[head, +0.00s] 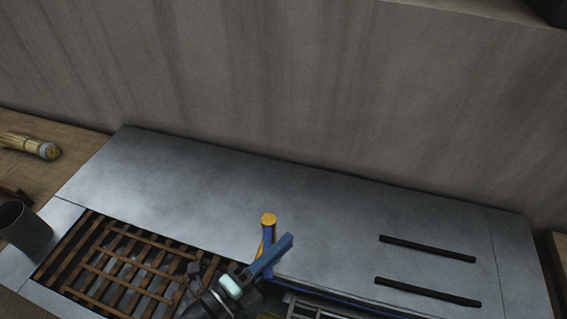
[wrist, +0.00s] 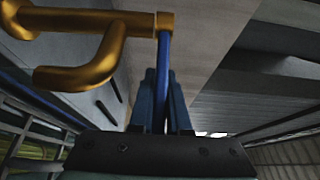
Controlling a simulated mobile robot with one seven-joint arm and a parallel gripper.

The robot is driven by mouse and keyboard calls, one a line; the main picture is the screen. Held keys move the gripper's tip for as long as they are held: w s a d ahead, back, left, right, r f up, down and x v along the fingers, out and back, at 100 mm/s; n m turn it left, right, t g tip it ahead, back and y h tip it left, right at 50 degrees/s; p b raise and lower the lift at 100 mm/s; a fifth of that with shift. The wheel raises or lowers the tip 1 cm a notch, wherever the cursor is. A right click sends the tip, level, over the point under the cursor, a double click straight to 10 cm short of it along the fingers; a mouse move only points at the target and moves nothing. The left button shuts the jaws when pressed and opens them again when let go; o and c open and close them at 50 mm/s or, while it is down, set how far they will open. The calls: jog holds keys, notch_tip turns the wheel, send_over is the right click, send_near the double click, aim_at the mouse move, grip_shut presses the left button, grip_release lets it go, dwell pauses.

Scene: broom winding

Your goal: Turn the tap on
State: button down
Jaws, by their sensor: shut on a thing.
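The tap (wrist: 100,30) is brass-coloured with a curved spout and fills the upper left of the wrist view. Its blue handle (wrist: 164,52) hangs from the right end of the brass body and runs down between my fingers. In the head view the tap's round brass top (head: 268,219) shows at the sink's back edge. My gripper (wrist: 164,78), with blue fingers, is shut on the blue handle. In the head view my gripper (head: 277,252) comes up from the bottom and hides much of the tap's lower part.
A grey metal counter (head: 190,185) spans the view, with a wooden slatted grate (head: 125,265) at left and two black bars (head: 428,248) at right. A dark grey cup (head: 24,230) stands at the left edge. A straw bundle (head: 28,146) lies on the wood at far left.

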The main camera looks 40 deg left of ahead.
dwell(0.5)
jog(key=c, duration=0.9)
grip_release()
jog(key=shift+s, duration=0.1)
jog(key=s+b, duration=0.1)
jog(key=s, duration=0.3)
jog(key=s+a+b, duration=0.1)
jog(key=s, duration=0.3)
jog(key=s+a+b, duration=0.1)
jog(key=s, duration=0.3)
jog(key=shift+s, duration=0.4)
